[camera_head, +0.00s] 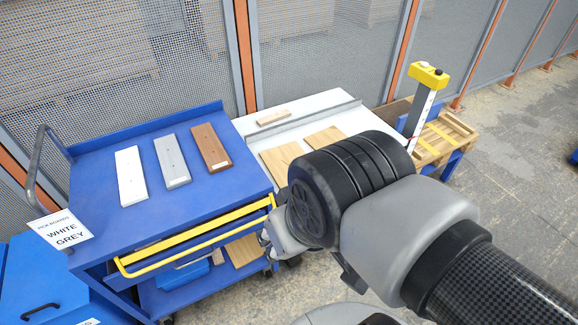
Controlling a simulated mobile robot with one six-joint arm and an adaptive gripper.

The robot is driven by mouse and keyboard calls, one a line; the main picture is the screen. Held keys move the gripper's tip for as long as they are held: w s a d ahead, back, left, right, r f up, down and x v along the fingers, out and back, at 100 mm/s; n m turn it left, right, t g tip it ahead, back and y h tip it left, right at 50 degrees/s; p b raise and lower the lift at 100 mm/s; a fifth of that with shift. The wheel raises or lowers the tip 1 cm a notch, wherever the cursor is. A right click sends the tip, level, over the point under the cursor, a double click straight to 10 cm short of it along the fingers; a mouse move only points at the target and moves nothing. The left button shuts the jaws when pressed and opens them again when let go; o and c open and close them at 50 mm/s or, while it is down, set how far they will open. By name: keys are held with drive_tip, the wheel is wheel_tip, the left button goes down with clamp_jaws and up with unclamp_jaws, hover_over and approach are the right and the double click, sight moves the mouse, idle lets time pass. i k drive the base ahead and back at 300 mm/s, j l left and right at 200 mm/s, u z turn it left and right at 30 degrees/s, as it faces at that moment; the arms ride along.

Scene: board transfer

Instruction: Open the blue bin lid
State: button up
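A blue bin (60,275) stands at the lower left, cut off by the picture's edge. Its blue top carries a black bar handle (40,311), and the lid looks shut. A white label shows at the bottom edge beside it. My arm reaches in from the lower right. Its big black wrist joint hides most of my gripper (275,240), and only a light grey part shows by the right end of the cart's yellow rail. It is well to the right of the bin. I cannot make out its fingers.
A blue cart (95,205) bears white, grey and brown boards and a sign reading "PICK BOARDS WHITE GREY". Its yellow rail (195,238) lies between my gripper and the bin. A white table (330,100) with wooden boards stands behind. Grey floor is free at right.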

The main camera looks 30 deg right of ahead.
sight(39, 288)
drive_tip(key=u, duration=1.4)
drive_tip(key=i+z, duration=0.15)
drive_tip(key=i, duration=1)
